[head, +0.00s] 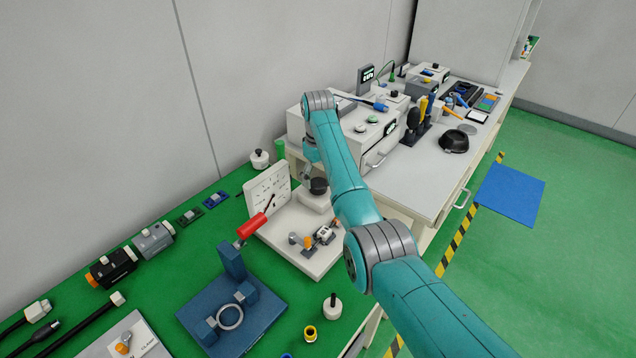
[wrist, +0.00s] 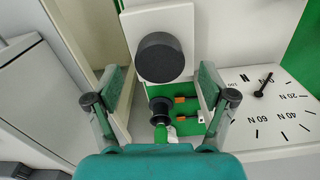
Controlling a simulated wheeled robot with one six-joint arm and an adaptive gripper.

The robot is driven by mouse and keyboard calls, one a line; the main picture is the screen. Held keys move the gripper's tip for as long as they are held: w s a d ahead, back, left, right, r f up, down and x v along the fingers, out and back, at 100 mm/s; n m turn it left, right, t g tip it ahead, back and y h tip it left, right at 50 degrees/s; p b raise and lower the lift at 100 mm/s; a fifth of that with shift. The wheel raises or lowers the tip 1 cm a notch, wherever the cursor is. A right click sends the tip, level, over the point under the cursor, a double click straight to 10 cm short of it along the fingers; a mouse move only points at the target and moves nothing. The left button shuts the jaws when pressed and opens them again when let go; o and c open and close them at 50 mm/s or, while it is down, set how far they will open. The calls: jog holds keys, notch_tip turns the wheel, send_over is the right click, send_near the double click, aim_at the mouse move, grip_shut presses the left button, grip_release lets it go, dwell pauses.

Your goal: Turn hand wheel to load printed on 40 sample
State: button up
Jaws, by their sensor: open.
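The hand wheel is a black round knob (wrist: 165,57) on a white block; it also shows in the head view (head: 318,186). My gripper (wrist: 160,85) is open, with its two fingers apart on either side below the wheel in the wrist view, and nothing held. A white dial plate (wrist: 264,110) stands right of the wheel, seen upside down, with newton marks. Its black needle (wrist: 264,84) points to the upper right, near the 20 mark. In the head view the dial plate (head: 268,190) stands at the back of a white base (head: 300,250). No sample's printed load is readable.
A blue fixture with a red-handled lever (head: 251,226) stands left of the white base. Several clamps and cables lie on the green bench. A white bench (head: 440,170) with instruments and a black bowl (head: 454,142) lies to the right.

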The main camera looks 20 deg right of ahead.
jog(key=shift+f, duration=1.4)
jog(key=c, duration=1.2)
jog(key=shift+o, duration=0.2)
jog(key=shift+m, duration=0.3)
jog(key=m, duration=0.3)
jog(key=shift+m, duration=2)
